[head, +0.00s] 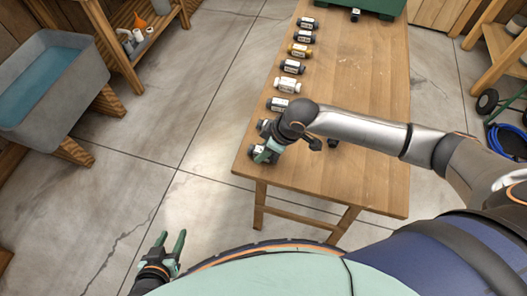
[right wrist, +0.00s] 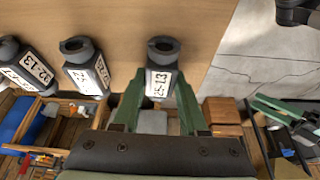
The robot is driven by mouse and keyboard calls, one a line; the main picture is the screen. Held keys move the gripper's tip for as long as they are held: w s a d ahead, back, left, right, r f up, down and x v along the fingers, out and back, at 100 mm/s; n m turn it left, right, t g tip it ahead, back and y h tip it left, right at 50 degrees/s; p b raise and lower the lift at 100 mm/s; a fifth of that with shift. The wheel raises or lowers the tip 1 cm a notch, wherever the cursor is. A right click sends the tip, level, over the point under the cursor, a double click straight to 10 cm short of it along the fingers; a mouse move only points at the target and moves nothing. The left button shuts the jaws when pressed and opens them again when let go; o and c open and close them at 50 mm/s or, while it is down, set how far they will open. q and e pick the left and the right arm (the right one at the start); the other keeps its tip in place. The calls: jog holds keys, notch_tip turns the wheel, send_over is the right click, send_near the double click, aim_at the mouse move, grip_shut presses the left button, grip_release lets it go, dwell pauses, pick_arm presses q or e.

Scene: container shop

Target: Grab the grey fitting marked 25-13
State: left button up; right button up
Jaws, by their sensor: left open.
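The grey fitting marked 25-13 (right wrist: 161,75) stands at the end of a row, between the green fingers of my right gripper (right wrist: 160,80) in the right wrist view. The fingers flank it closely, but I cannot tell whether they press on it. In the head view my right gripper (head: 267,150) is at the table's near left corner, and my wrist partly hides the fitting there. My left gripper (head: 172,240) is open and empty over the floor.
The row of fittings runs along the left edge of the wooden table (head: 370,75), with a white one (head: 287,86) and a yellow one (head: 299,50). A green box (head: 375,5) is at the far end. A grey water tub (head: 50,85) stands left; floor between is clear.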

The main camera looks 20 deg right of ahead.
grip_shut()
jog(key=shift+r, duration=0.1)
